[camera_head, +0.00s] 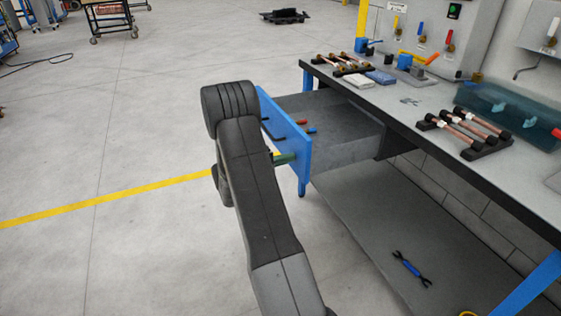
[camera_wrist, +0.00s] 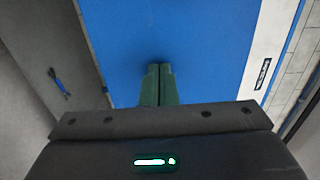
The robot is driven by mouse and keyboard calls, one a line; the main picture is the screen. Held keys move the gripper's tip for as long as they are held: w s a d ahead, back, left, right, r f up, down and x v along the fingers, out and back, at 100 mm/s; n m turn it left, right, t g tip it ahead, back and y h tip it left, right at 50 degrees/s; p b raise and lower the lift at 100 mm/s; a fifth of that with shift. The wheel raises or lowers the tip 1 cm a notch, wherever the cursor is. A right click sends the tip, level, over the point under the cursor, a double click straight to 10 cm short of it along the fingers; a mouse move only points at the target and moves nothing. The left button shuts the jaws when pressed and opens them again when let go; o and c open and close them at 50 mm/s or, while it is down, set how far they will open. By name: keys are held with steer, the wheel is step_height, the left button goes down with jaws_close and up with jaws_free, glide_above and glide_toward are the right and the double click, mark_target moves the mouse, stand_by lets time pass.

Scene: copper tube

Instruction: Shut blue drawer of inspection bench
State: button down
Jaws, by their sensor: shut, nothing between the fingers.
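The blue drawer (camera_head: 291,140) of the inspection bench (camera_head: 410,102) stands pulled out, its grey box showing between the blue front and the bench. A few small red and blue items lie inside it near the front. A dark handle (camera_head: 268,129) is on the front's outer face. My gripper (camera_head: 284,158) is shut and empty, its green fingers pointing at the outer face, below the handle. In the wrist view the blue front (camera_wrist: 195,45) fills the middle, and my shut fingertips (camera_wrist: 159,67) are in front of it. I cannot tell whether they touch it.
A blue-handled wrench (camera_head: 411,269) lies on the bench's lower shelf (camera_head: 365,225). Copper tubes on dark holders (camera_head: 484,150) and a teal bin (camera_head: 505,112) are on the benchtop. The floor left of my arm is clear, crossed by a yellow line (camera_head: 130,191).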

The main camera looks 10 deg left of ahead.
stand_by(0.3)
steer(key=p+x, duration=0.2)
steer(key=x, duration=2.5)
steer(key=shift+w+d+p, duration=0.25)
steer(key=shift+d+p, duration=0.05)
steer(key=shift+p, duration=0.1)
steer(key=shift+w+d, duration=0.35)
steer(key=shift+d, duration=0.1)
steer(key=shift+r, duration=0.1)
steer(key=shift+d+r, duration=0.1)
steer(key=shift+r, duration=0.05)
steer(key=shift+s+a, duration=0.3)
steer(key=shift+a, duration=0.2)
steer(key=v, duration=1.3)
steer(key=shift+s+f+p, duration=0.1)
steer(key=shift+f+p, duration=0.15)
steer(key=shift+p, duration=0.1)
